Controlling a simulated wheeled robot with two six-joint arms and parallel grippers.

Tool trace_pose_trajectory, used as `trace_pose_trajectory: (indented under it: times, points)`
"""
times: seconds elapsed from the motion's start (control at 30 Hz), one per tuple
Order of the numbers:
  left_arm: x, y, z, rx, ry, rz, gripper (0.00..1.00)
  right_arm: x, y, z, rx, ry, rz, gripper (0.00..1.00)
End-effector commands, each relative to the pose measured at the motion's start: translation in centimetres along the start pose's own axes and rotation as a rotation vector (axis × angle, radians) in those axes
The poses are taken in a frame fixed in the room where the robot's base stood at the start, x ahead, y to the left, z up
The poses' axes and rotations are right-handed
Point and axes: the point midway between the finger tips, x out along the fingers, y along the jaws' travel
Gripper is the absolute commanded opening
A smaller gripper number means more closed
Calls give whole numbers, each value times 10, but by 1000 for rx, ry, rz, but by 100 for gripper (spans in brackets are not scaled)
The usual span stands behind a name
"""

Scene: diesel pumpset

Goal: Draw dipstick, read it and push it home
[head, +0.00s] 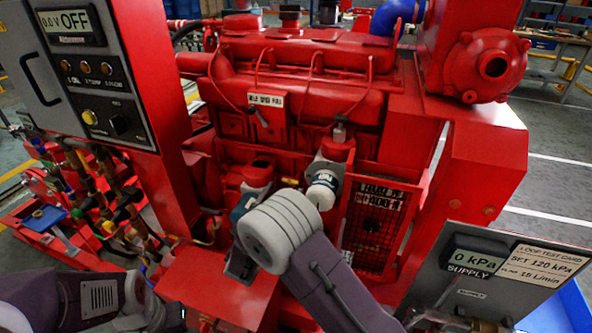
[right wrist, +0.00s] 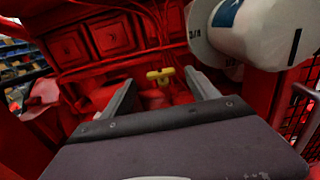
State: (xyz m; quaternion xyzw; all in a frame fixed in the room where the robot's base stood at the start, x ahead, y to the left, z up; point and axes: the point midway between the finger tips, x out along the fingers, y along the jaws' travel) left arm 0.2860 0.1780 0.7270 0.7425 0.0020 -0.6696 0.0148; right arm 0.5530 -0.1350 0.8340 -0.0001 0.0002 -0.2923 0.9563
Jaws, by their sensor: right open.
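The dipstick's yellow T-shaped handle (right wrist: 160,75) shows in the right wrist view, against the red engine (right wrist: 100,40). It lies ahead of my right gripper (right wrist: 160,88), between the lines of its two fingers. The fingers are apart and nothing is held; I cannot tell the exact distance to the handle. In the head view my right gripper (head: 240,268) is low in front of the engine (head: 290,85), and my wrist hides the dipstick. My left gripper (head: 174,316) is at the bottom left, partly cut off, its jaws unclear.
A white rounded part (right wrist: 265,35) with fraction marks is close on the right of my right gripper. A white-capped filter (head: 322,188) and a mesh guard (head: 375,225) stand to the right. A control panel (head: 85,70) is left, a supply gauge panel (head: 490,265) right.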

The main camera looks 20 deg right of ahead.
Motion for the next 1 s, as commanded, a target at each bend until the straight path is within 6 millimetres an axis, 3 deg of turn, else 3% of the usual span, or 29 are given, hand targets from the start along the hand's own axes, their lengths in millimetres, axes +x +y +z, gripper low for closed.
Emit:
trace_pose_trajectory:
  times: [0.5,0.83,1.0]
  points:
    - [12,0,1,0,0,0,36,84,-1,-1,1,-1,-2,69]
    - [12,0,1,0,0,0,36,90,0,0,0,-1,0,69]
    - [12,0,1,0,0,0,36,90,0,0,0,0,0,22]
